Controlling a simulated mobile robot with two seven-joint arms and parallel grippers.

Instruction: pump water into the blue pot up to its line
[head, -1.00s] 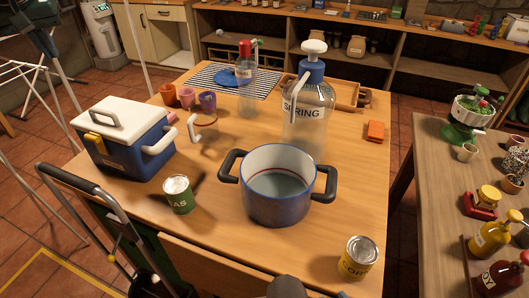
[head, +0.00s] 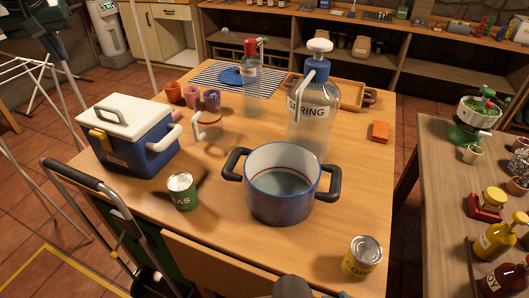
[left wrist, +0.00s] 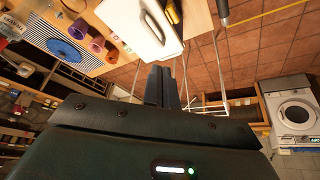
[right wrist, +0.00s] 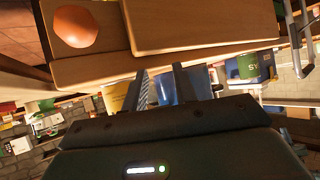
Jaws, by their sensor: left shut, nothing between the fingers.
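The blue pot (head: 283,203) stands on the wooden table with water (head: 280,183) inside. A red line (head: 262,173) runs around its inner wall, and the water surface looks slightly below it. Behind the pot stands a clear bottle (head: 313,118) labelled SPRING, with a blue collar and a white pump head (head: 320,46). Its white spout (head: 307,88) points down toward the pot. My left gripper (left wrist: 162,88) is shut and empty, away from the pump, with the cooler beyond its fingers. My right gripper (right wrist: 160,90) has its fingers apart, with nothing seen between them.
A blue-and-white cooler (head: 127,143), a green can (head: 182,191) and a yellow can (head: 362,258) surround the pot. A cart handle (head: 90,192) rises at the left.

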